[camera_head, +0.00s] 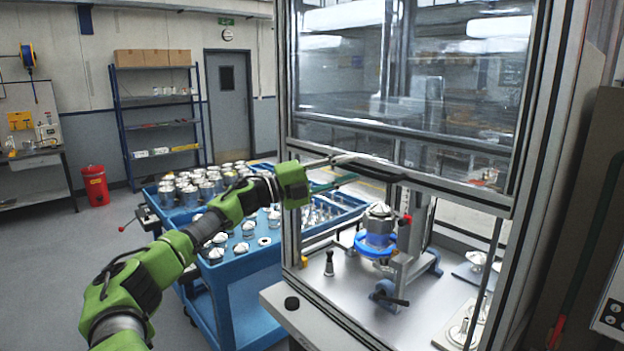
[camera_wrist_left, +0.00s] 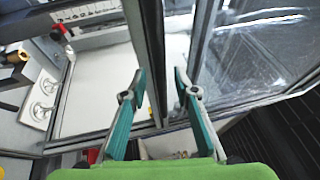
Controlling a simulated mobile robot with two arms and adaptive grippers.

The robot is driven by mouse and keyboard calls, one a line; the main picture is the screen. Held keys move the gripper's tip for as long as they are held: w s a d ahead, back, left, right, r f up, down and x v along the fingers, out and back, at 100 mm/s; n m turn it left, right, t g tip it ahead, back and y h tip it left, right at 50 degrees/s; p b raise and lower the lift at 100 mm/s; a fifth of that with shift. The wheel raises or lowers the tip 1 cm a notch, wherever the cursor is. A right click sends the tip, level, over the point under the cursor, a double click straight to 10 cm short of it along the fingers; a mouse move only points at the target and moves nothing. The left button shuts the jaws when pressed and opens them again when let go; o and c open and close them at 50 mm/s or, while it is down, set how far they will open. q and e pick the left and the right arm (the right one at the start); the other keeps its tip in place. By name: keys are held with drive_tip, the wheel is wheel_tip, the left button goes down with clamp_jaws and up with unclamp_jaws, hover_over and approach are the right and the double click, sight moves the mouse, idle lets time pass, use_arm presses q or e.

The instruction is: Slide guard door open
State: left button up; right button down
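The guard door (camera_head: 440,85) is a clear panel in a grey metal frame on the front of the machine enclosure. Its lower edge stands well above the worktop, leaving an opening below. A dark bar handle (camera_head: 371,170) runs along that edge. My left gripper (camera_head: 335,165) reaches in from the left, with its fingertips at the left end of the handle. In the left wrist view, the gripper (camera_wrist_left: 159,75) has its teal fingers apart, with a frame bar between them. I see no clear contact. My right gripper is not in view.
Inside the enclosure, a blue-ringed fixture (camera_head: 375,242) holds a metal housing above the worktop (camera_head: 345,290). A blue cart (camera_head: 245,275) with several housings stands close under my left arm. A red bin (camera_head: 96,186) and a shelf rack (camera_head: 160,120) are farther back. Open floor lies at left.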

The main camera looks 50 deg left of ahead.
use_arm(q)
drive_tip(key=v, duration=1)
drive_tip(key=shift+s, duration=0.35)
idle(0.6)
